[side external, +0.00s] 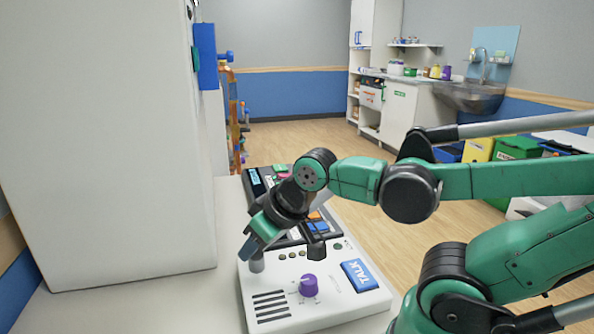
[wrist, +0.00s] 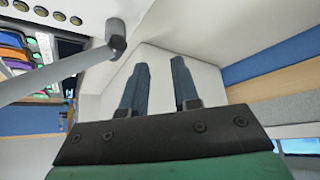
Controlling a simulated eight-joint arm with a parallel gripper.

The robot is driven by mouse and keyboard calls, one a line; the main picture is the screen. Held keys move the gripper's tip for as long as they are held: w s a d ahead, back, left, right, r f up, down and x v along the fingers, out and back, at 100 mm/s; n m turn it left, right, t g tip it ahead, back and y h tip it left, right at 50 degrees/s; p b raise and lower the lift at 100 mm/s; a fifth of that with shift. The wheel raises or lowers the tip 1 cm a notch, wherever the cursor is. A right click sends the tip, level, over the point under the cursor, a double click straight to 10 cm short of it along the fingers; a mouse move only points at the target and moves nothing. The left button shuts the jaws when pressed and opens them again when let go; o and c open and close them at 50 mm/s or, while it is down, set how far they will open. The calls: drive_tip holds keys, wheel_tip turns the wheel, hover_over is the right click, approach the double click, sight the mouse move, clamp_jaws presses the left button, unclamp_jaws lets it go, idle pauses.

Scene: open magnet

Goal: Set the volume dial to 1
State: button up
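The volume dial, a purple knob (side external: 309,286), stands on the white console (side external: 282,272) in the side external view. A light mark on it faces the upper left; the scale markings around it are too small to read. My gripper (side external: 250,248) is above the console's left back corner, to the left of the dial and apart from it. In the wrist view the two fingers of my gripper (wrist: 160,64) are spread with an empty gap between them. The dial is not visible in the wrist view.
The blue TALK button (side external: 358,275) is right of the dial, and a slotted grille (side external: 270,306) is left. A grey bent rod (wrist: 60,77) crosses close to my gripper in the wrist view. A large white housing (side external: 110,150) stands on the left.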

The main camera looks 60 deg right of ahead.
sight(309, 279)
drive_tip(key=o, duration=0.6)
drive_tip(key=d+m+g, duration=0.1)
drive_tip(key=s+d+f+m+g, duration=0.2)
drive_tip(key=shift+d+m, duration=0.3)
drive_tip(key=shift+m, duration=0.1)
drive_tip(key=shift+c, duration=0.2)
drive_tip(key=s+d+m+g, duration=0.1)
drive_tip(key=s+d+f+m+g, duration=0.1)
drive_tip(key=m, duration=0.1)
drive_tip(key=s+d+m+g, duration=0.1)
drive_tip(key=shift+s+f+m+g, duration=0.15)
drive_tip(key=shift+f+m+g, duration=0.15)
drive_tip(key=shift+f, duration=0.05)
drive_tip(key=shift+s+f, duration=0.1)
drive_tip(key=shift+f, duration=2.7)
clamp_jaws()
